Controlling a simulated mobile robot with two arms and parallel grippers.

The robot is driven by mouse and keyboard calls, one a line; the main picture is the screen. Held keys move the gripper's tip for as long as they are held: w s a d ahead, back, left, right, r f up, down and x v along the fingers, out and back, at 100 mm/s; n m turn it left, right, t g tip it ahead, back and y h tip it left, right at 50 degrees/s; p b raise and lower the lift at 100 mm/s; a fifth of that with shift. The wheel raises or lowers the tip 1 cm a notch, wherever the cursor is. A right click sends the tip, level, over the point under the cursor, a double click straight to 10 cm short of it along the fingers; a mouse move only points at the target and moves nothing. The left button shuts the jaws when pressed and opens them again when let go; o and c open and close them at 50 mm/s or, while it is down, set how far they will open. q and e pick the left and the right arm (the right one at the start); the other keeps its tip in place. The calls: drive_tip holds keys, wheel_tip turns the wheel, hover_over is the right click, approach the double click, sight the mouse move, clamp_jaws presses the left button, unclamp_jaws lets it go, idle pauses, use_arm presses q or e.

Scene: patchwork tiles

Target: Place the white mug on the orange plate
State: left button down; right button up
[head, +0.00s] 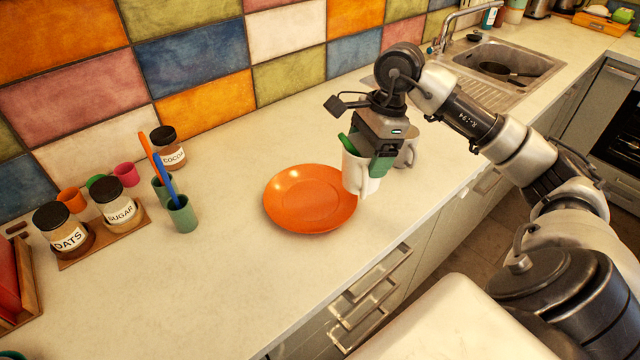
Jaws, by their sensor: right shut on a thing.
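The orange plate (310,200) lies flat on the pale counter, empty. My right gripper (366,158) points down at the plate's right edge and is shut on the white mug (356,180). The mug is roughly upright and overlaps the plate's right rim in the picture. I cannot tell whether its base touches anything. A second pale mug (407,152) shows partly behind the gripper, to the right. My left gripper is not in view.
Sugar (119,204) and oats (63,232) jars stand on a wooden board at left. A cocoa jar (168,150) and green cups with toothbrush-like sticks (181,213) stand left of the plate. The sink (508,68) is at the back right. The front counter is clear.

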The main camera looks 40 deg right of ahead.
drive_tip(key=shift+a, duration=0.2)
drive_tip(key=w+a+f+p, duration=0.1)
drive_tip(key=w+f+p, duration=0.1)
drive_tip(key=w+f, duration=0.1)
drive_tip(key=w+a+f+p, duration=0.2)
drive_tip(key=w+f, duration=0.1)
drive_tip(key=w, duration=0.1)
drive_tip(key=w+a+f+p, duration=0.1)
drive_tip(key=w+f+p, duration=0.1)
drive_tip(key=w+f, duration=0.1)
drive_tip(key=shift+w+a+f, duration=0.2)
drive_tip(key=shift+w+f, duration=0.15)
drive_tip(key=shift+f, duration=0.65)
drive_tip(key=shift+f, duration=0.2)
drive_tip(key=o, duration=1.1)
